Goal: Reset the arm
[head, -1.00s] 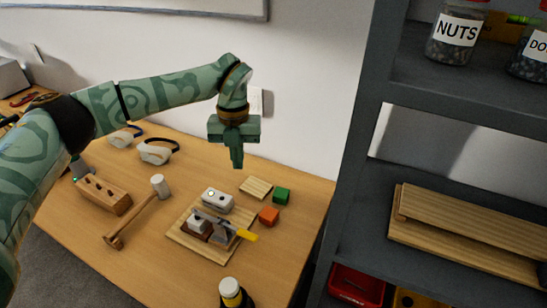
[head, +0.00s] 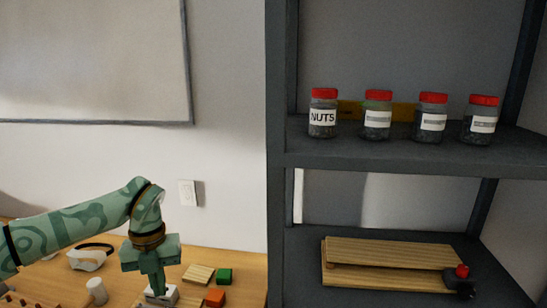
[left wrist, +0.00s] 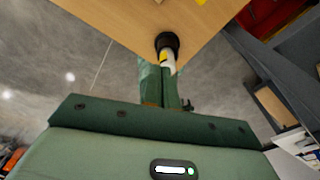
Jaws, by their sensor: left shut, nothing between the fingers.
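My left arm (head: 70,235) reaches in from the left in the head view. Its green gripper (head: 156,290) points down with its fingers shut and nothing between them. The fingers overlap a small white device (head: 168,299) on the table in this view; I cannot tell whether they touch it. In the left wrist view the shut fingers (left wrist: 165,72) point at the table edge, near a dark-capped bottle with yellow on it (left wrist: 166,43). My right gripper is in neither view.
A grey shelf (head: 400,158) on the right holds several red-lidded jars (head: 377,113) and wooden boards (head: 390,262).

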